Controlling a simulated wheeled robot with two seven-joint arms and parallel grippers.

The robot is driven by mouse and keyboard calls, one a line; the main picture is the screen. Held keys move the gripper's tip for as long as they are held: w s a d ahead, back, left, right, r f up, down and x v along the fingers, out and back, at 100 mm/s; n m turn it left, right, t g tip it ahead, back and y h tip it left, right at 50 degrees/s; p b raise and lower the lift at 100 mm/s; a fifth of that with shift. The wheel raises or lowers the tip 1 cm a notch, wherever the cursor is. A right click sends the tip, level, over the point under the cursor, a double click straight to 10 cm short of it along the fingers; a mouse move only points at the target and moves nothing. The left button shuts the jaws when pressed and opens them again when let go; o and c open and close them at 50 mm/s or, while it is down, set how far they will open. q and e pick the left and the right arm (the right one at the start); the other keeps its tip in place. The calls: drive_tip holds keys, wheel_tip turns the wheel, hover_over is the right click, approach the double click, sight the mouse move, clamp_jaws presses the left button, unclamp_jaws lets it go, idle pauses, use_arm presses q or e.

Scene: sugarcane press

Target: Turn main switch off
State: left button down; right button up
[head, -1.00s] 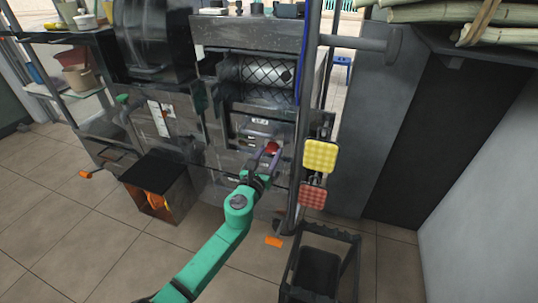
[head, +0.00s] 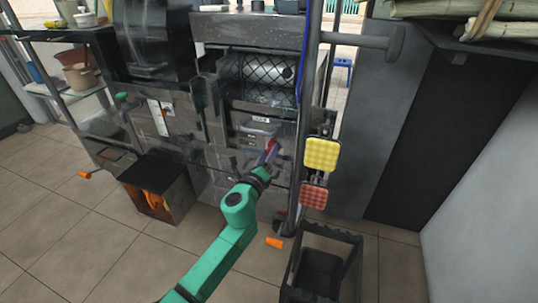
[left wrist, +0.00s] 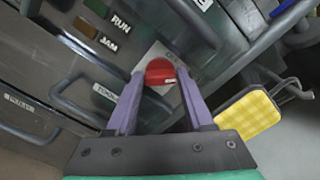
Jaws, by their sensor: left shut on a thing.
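The main switch is a red rotary knob (left wrist: 160,72) on a light plate (left wrist: 152,55) on the machine front, seen in the left wrist view. In the head view a sliver of its red (head: 273,145) shows beside my fingers. My left gripper (left wrist: 163,80) has its two purple fingers on either side of the knob and is shut on it. In the head view my left gripper (head: 268,156) reaches the press front (head: 228,158) from below. My right gripper is in neither view.
A yellow pad (head: 321,155) and a red pad (head: 313,195) hang just right of the gripper. A metal post (head: 306,100) stands close by. A dark bin cart (head: 320,262) is at lower right. The floor at lower left is clear.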

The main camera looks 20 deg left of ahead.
use_arm(q)
drive_tip(key=n, duration=0.4)
drive_tip(key=shift+f+n, duration=0.2)
drive_tip(key=shift+n, duration=0.1)
drive_tip(key=n, duration=0.4)
drive_tip(key=shift+b, duration=0.3)
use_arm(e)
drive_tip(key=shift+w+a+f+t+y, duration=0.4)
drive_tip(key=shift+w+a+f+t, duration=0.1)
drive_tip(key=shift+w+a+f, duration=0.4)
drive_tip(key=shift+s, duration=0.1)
use_arm(q)
drive_tip(key=shift+c, duration=1.4)
unclamp_jaws()
drive_tip(key=shift+s, duration=0.1)
